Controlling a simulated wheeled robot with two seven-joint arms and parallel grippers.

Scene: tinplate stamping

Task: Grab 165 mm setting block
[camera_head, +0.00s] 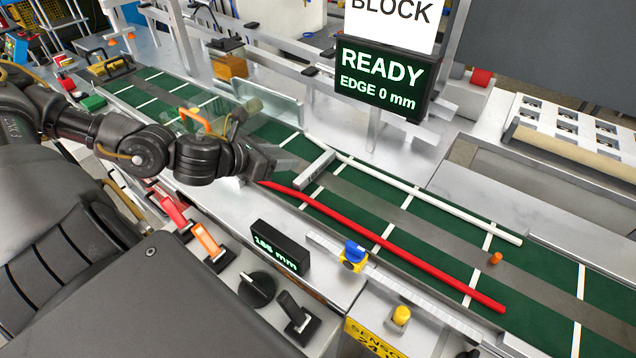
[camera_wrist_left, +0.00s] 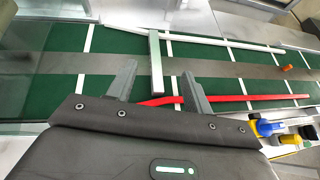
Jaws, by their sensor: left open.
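A grey metal bar, which looks like the setting block (camera_head: 314,169), lies across the green belt near the upper end of the red rail. My left gripper (camera_head: 268,163) is just left of it in the head view, low over the belt. In the left wrist view the block (camera_wrist_left: 155,62) stands beyond and between the open fingers of my left gripper (camera_wrist_left: 160,86), its near end close to the fingertips. The fingers do not appear to touch it. No length mark is readable on the block. My right gripper is not in view.
A red rail (camera_head: 400,245) and a white rail (camera_head: 430,195) run along the belt (camera_head: 545,265). A small orange peg (camera_head: 495,258) stands on the belt. A display (camera_head: 280,246) reading about "165 mm" is on the front panel; a sign (camera_head: 380,78) reads READY, EDGE 0 mm.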

